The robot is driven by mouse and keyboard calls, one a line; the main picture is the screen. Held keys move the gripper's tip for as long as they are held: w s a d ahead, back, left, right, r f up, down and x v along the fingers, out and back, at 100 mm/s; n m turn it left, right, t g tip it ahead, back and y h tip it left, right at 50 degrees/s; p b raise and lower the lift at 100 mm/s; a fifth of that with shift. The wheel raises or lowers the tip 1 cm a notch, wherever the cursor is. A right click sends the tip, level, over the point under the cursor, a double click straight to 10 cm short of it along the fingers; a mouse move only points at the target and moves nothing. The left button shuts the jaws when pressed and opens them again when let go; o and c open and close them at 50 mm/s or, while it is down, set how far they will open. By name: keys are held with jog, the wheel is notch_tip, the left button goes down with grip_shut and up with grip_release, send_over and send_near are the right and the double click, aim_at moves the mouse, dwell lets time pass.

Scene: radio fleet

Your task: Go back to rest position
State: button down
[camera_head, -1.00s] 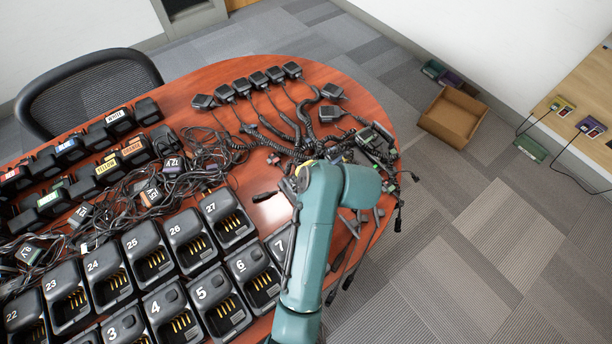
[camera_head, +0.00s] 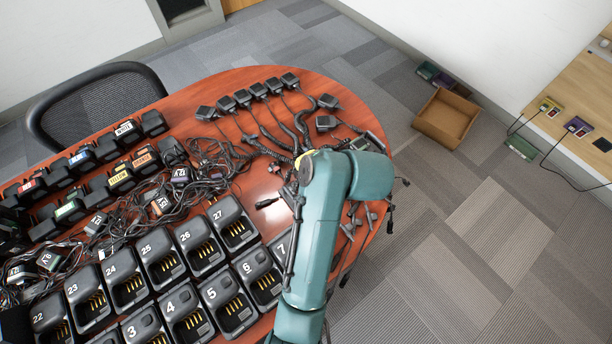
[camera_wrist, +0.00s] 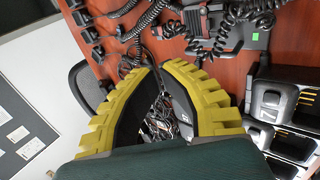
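My teal arm (camera_head: 322,225) reaches over the right part of the oval table (camera_head: 215,125) in the head view. Its wrist end bends above the cables, and the fingers are mostly hidden there. In the wrist view my gripper (camera_wrist: 158,70) shows two yellow ribbed fingers with black inner faces. A gap runs between them, with cables far behind it, and nothing is held. The gripper appears clear of the objects.
Numbered chargers (camera_head: 237,228) stand in rows at the front. Hand microphones (camera_head: 243,97) with coiled cords lie at the back. Labelled radios or batteries (camera_head: 120,178) lie left. A chair (camera_head: 88,105) stands behind the table. An open cardboard box (camera_head: 445,118) sits on the floor, right.

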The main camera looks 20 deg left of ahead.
notch_tip(320, 180, up, 3)
dwell(0.3)
